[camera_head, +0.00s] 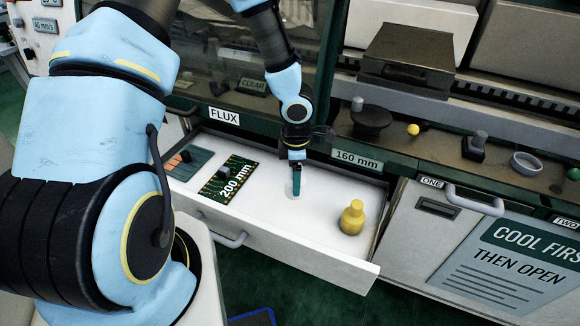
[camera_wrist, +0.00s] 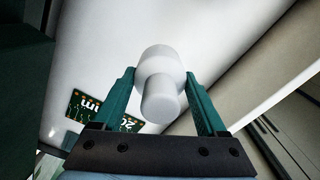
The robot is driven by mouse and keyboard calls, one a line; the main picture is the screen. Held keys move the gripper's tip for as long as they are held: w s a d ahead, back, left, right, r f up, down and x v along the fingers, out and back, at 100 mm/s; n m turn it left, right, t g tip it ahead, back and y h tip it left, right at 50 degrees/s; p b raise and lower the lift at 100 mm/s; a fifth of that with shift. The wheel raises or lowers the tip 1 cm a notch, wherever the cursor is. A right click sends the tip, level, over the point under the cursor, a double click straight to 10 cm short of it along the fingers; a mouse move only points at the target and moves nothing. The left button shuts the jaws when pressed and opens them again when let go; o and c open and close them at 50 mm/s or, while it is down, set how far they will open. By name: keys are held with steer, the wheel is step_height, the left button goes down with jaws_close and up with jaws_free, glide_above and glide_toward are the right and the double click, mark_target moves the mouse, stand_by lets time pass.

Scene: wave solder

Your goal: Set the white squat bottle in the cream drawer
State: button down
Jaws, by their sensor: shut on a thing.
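The cream drawer (camera_head: 275,247) is pulled open under the FLUX label. My gripper (camera_head: 296,178) points down over the middle of the drawer, shut on the white squat bottle (camera_head: 293,190). In the head view the bottle is mostly hidden by the fingers and blends with the pale drawer floor. In the wrist view the white bottle (camera_wrist: 160,75) sits between the two green fingers of my gripper (camera_wrist: 160,84), its narrow neck toward the camera. I cannot tell whether its base touches the drawer floor.
A yellow bottle (camera_head: 352,217) stands in the drawer to the right. A green "200 mm" board (camera_head: 228,182) and a grey-blue panel (camera_head: 187,161) lie at its left. The counter behind holds a black knob (camera_head: 371,119), a yellow ball (camera_head: 413,129) and a ring (camera_head: 526,163).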

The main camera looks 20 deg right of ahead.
steer(key=shift+w, duration=0.1)
steer(key=shift+r+p, duration=0.15)
steer(key=shift+p, duration=0.4)
steer(key=shift+f+b, duration=1.95)
steer(key=shift+f, duration=1.2)
steer(key=shift+f+b, duration=0.35)
steer(key=shift+f, duration=0.2)
jaws_free()
steer(key=shift+r, duration=0.1)
step_height(320, 180, up, 11)
steer(key=shift+f+p, duration=0.15)
steer(key=shift+p, duration=0.8)
